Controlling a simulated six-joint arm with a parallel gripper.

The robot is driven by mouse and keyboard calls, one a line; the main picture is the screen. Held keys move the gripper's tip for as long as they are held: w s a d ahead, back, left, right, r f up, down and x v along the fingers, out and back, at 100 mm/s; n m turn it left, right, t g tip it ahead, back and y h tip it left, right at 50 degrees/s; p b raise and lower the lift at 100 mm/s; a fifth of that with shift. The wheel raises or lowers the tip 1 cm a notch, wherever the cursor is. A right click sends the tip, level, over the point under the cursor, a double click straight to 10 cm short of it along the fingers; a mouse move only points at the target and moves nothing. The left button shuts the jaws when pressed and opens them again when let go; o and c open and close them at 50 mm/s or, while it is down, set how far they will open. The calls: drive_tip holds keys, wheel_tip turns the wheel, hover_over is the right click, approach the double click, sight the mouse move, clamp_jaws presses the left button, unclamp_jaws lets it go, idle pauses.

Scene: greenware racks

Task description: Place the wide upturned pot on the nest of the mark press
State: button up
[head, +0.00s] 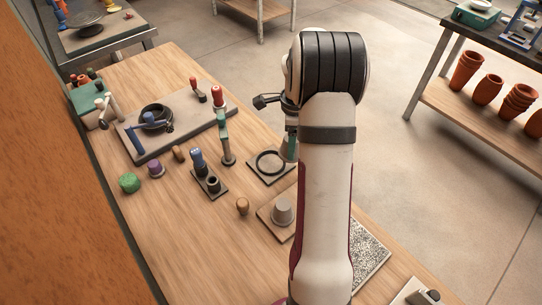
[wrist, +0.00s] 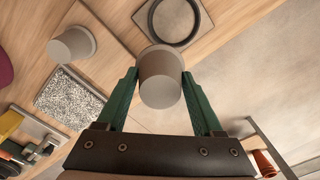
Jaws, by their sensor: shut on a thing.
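My gripper (wrist: 160,92) has green fingers shut on a grey, tapered pot (wrist: 161,78), its narrow base facing the wrist camera. In the head view my arm hides most of the gripper and pot. A black ring on a dark square plate (head: 270,164) lies just left of the gripper; in the wrist view the ring plate (wrist: 176,18) is just beyond the held pot. A green post with a red knob (head: 222,125) stands by the plate. I cannot tell for sure that these form the mark press and nest. A second grey upturned pot (head: 282,212) stands on a wooden board.
A blue-handled tool on a small dark base (head: 208,182), a wooden knob (head: 242,206) and a green lump (head: 130,183) stand left. A large board with a black wheel (head: 157,118) is farther back. A speckled slab (head: 368,255) lies beside my arm.

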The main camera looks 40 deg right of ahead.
drive_tip(key=w+f, duration=0.1)
drive_tip(key=w+a+f, duration=0.1)
drive_tip(key=w, duration=0.1)
drive_tip(key=w+a+f, duration=0.1)
drive_tip(key=w, duration=0.1)
drive_tip(key=shift+w+a+f, duration=0.1)
drive_tip(key=shift+a+f, duration=0.15)
drive_tip(key=shift+f, duration=0.05)
wheel_tip(320, 180, down, 4)
drive_tip(key=shift+w+f, duration=0.1)
drive_tip(key=shift+f, duration=0.1)
drive_tip(key=o, duration=1.5)
drive_tip(key=shift+c, duration=0.2)
